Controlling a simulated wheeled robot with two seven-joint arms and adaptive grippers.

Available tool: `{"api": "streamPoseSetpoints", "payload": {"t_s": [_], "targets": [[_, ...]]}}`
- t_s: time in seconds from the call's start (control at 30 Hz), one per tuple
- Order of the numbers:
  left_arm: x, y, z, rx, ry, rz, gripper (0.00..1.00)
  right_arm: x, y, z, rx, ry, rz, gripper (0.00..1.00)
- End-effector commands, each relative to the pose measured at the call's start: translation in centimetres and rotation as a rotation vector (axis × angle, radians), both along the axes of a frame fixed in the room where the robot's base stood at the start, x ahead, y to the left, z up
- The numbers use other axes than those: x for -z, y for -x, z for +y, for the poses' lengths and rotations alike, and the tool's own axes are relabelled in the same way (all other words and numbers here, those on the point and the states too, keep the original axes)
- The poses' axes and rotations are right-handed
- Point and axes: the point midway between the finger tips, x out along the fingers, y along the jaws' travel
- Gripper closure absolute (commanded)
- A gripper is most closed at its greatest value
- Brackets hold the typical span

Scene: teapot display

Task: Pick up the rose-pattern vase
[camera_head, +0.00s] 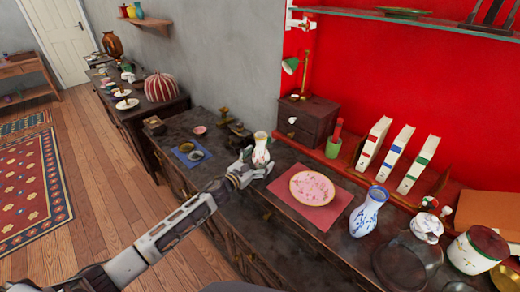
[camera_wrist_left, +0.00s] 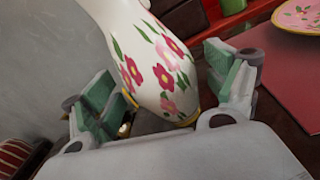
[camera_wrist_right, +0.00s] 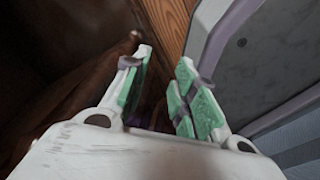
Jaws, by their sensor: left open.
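The rose-pattern vase (camera_head: 261,150) is white with pink and red flowers and stands on the dark cabinet top. My left gripper (camera_head: 250,168) is at the vase in the head view. In the left wrist view the vase (camera_wrist_left: 155,70) rises between the open fingers of the left gripper (camera_wrist_left: 165,95), with a gap showing on the right side. Its top is cut off by the frame edge. My right gripper (camera_wrist_right: 160,95) shows only in its own wrist view. Its fingers are apart with nothing between them, low beside dark furniture and wooden floor.
A pink plate (camera_head: 312,188) lies on a red mat (camera_head: 290,207) right of the vase. A blue-and-white vase (camera_head: 369,212) stands further right. A blue mat (camera_head: 187,160) with small dishes lies to the left. A dark drawer box (camera_head: 307,120) stands behind.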

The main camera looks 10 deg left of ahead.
Motion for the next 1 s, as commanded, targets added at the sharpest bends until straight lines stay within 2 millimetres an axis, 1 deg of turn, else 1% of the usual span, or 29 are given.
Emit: {"api": "streamPoseSetpoints", "payload": {"t_s": [0.1, 0.23, 0.5, 0.63, 0.77, 1.0], "targets": [[0.1, 0.2, -0.4, 0.000, 0.000, 0.001, 0.13, -0.1, 0.0, -0.1, 0.000, 0.001, 0.002, 0.73], [0.1, 0.2, -0.6, -0.001, 0.000, 0.001, 0.13, -0.1, 0.4, -0.5, -0.001, 0.006, 0.007, 0.73], [0.1, 0.2, -0.5, -0.001, 0.000, 0.001, 0.13, 0.1, 2.4, -1.1, -0.001, 0.014, 0.033, 0.73], [0.1, 0.2, -0.5, -0.001, -0.001, 0.000, 0.14, 0.1, 2.7, -1.1, -0.001, 0.014, 0.036, 0.73], [0.1, 0.2, -0.5, -0.001, -0.001, 0.000, 0.31, 0.1, 2.3, -1.1, -0.002, 0.012, 0.030, 0.73], [0.0, 0.2, -0.5, -0.001, -0.001, 0.000, 0.62, -0.1, 0.7, -1.0, -0.002, 0.011, 0.011, 0.73]]}}
